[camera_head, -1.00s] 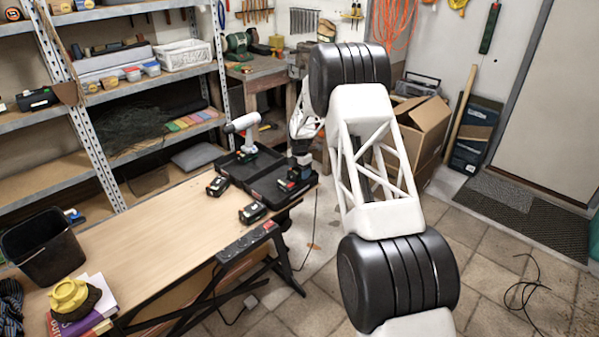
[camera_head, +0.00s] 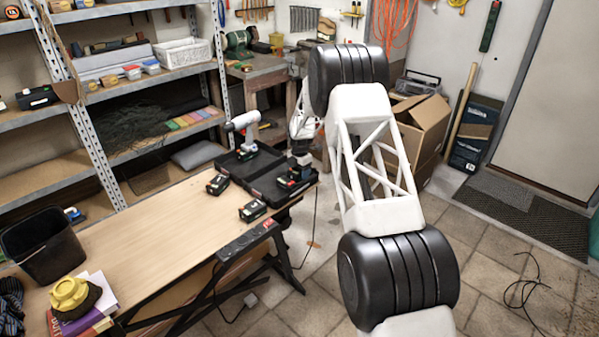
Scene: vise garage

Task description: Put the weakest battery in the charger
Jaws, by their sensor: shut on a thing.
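My gripper (camera_head: 301,160) points down over the right end of the table, at the black case. It is small and dark here; it is shut on a dark battery (camera_head: 297,173) at the case's right side. Whether that battery touches what is under it I cannot tell. One black battery with red marks (camera_head: 217,184) lies left of the case, and another battery (camera_head: 252,211) lies in front of it. Their charge lights are too small to read. I cannot clearly make out the charger; a dark block under the gripper may be it.
The open black case (camera_head: 262,187) lies at the table's right end, with a white and black drill (camera_head: 244,130) standing at its back. A black bin (camera_head: 42,247) and books (camera_head: 85,318) are at left. The table's middle is clear.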

